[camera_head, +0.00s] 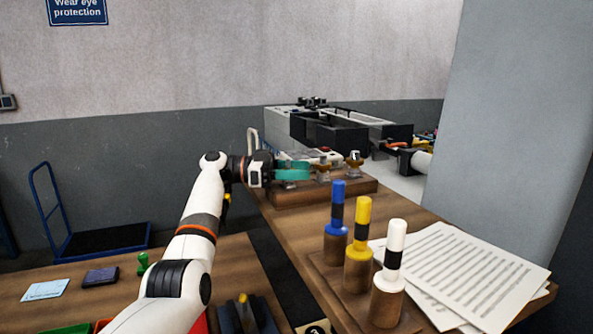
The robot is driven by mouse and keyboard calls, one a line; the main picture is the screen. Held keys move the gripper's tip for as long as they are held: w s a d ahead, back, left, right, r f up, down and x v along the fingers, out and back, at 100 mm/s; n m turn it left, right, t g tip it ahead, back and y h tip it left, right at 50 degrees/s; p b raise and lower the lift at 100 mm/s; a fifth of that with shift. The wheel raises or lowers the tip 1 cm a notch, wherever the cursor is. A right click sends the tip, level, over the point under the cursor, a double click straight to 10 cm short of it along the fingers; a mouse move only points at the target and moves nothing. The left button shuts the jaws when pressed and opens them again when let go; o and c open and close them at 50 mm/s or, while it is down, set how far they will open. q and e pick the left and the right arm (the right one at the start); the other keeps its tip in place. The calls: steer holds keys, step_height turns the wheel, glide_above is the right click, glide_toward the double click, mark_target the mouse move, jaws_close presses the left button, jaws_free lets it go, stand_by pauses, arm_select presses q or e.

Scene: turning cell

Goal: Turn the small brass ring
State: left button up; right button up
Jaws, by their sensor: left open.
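My left gripper (291,171), with teal fingers, is open at the near-left end of a wooden block (340,188) on the long wooden bench. Two small brass-coloured pieces with pale tops stand on this block: one (322,170) just right of the fingertips, the other (354,161) farther right. They are too small to tell which, if either, is the small brass ring. The fingers hide part of the block's left end. I see nothing held between them. My right gripper is not in view.
Blue (338,204), yellow (363,222) and white (396,243) handled tools stand upright in wooden holders nearer me. Printed sheets (478,275) lie to their right. A grey machine (330,130) stands behind the block. A blue trolley (100,240) is at the left.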

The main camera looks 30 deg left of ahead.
arm_select(q)
steer(key=b+v, duration=0.2)
steer(key=v, duration=1)
steer(key=shift+b, duration=0.3)
steer(key=shift+f, duration=0.1)
